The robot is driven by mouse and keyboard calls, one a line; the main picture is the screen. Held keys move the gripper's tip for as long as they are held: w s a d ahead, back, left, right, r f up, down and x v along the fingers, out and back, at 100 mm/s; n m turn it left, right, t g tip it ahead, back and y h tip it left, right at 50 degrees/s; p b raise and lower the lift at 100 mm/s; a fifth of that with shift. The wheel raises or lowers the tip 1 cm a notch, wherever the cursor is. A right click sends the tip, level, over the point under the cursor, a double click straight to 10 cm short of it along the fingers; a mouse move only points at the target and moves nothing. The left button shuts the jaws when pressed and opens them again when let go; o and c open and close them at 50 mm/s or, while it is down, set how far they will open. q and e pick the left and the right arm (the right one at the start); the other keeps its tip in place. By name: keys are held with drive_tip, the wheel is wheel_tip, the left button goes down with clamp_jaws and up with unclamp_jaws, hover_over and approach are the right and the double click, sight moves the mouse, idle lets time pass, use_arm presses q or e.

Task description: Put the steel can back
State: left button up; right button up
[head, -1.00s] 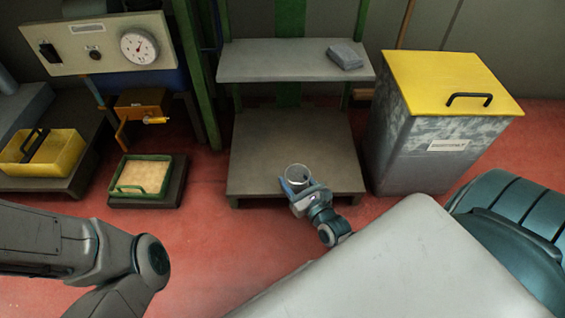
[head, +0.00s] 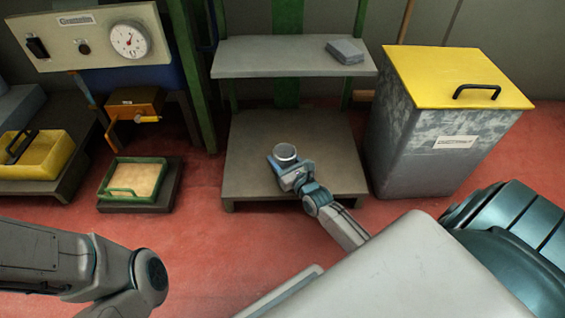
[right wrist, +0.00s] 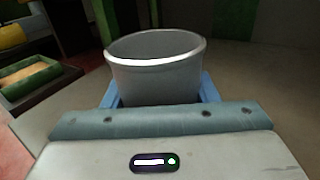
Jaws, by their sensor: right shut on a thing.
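The steel can (head: 285,152) is a grey, open-topped cup shape with a bright rim. It is upright over the front middle part of the low grey shelf (head: 245,165). My right gripper (head: 284,164) is shut on it, with its blue fingers on either side. In the right wrist view the can (right wrist: 155,75) stands between the blue fingers (right wrist: 158,95). I cannot tell whether the can's bottom touches the shelf. My left arm shows at the lower left of the head view, but its gripper is out of view.
A higher shelf (head: 270,58) holds a grey block (head: 345,51). A grey bin with a yellow lid (head: 450,75) stands at right. A green-rimmed cork tray (head: 133,181) and a yellow crate (head: 45,160) are at left. The low shelf is otherwise clear.

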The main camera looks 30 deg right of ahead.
drive_tip(key=shift+r, duration=0.1)
drive_tip(key=shift+f, duration=0.2)
drive_tip(key=o, duration=1)
